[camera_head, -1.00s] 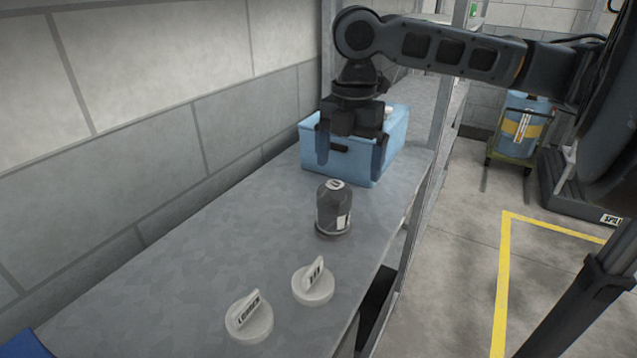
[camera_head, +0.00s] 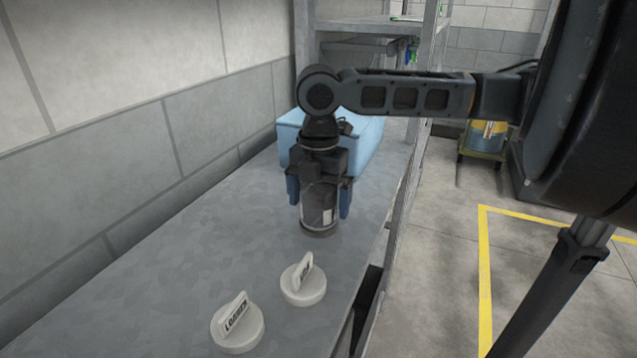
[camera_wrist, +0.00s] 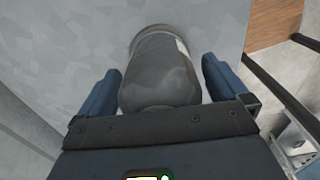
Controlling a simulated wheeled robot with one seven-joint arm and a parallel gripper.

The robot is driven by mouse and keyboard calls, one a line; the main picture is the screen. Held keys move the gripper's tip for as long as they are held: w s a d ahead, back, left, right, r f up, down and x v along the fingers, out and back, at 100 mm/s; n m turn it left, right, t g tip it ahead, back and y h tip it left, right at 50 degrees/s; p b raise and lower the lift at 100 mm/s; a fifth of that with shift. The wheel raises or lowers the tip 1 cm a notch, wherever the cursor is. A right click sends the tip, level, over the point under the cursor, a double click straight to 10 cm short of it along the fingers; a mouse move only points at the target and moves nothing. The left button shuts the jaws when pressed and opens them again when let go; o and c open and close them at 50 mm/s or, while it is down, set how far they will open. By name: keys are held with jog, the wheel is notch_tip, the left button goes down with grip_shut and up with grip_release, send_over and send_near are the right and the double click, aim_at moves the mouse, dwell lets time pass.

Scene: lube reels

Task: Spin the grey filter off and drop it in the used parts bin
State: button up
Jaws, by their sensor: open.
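The grey filter (camera_head: 319,207) stands upright on a dark round base on the metal bench. It has a white label on its side. My gripper (camera_head: 318,200) has come down over it from above, with one blue finger on each side. In the wrist view the filter (camera_wrist: 160,75) lies between the two open fingers of my gripper (camera_wrist: 165,85), with a gap on both sides. The blue bin (camera_head: 362,140) stands on the bench behind my gripper, which hides part of it. I cannot read any marking on the bin.
Two white round knobs stand on the bench in front of the filter: one labelled LOADER (camera_head: 237,325) and another (camera_head: 303,281) nearer the filter. The block wall (camera_head: 200,115) borders the bench on the left. A metal shelf post (camera_head: 400,215) runs along the right edge.

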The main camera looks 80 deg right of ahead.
jog(key=shift+f, duration=0.4)
jog(key=shift+c, duration=0.3)
jog(key=c, duration=1.2)
jog(key=n, duration=0.4)
jog(key=shift+n+b, duration=0.3)
jog(key=shift+n, duration=0.4)
jog(key=n, duration=0.3)
jog(key=shift+f+n, duration=0.1)
jog(key=shift+n, duration=0.9)
jog(key=shift+s, duration=0.1)
